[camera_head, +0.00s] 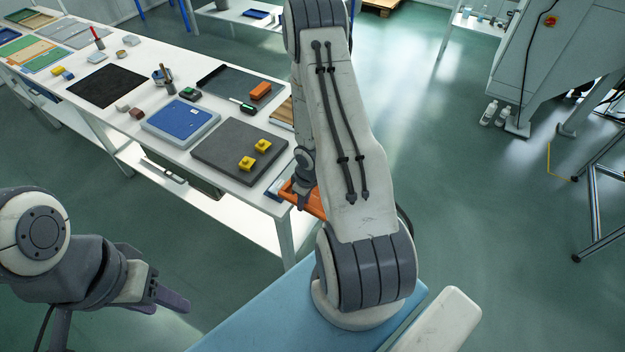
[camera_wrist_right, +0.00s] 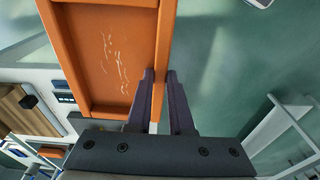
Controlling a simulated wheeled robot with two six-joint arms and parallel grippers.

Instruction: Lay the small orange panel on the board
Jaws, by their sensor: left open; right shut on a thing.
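The orange panel (camera_wrist_right: 115,50) is a shallow tray shape with raised rims and pale scratches on its face. My right gripper (camera_wrist_right: 162,90) is shut on one of its rims, with a finger on each side. In the head view, a part of the orange panel (camera_head: 308,203) shows beside the table's near right corner, the rest hidden by my right arm. A dark grey board (camera_head: 215,150) lies on the table near that corner, with two yellow blocks on it. My left gripper (camera_head: 165,292) is open and empty at lower left, away from the table.
A blue panel (camera_head: 180,118) on a grey base lies left of the dark board. Behind are a dark tray (camera_head: 225,85), an orange block (camera_head: 260,91) and a green-black item (camera_head: 190,93). A black mat (camera_head: 106,85) lies farther left. Open floor lies right of my right arm.

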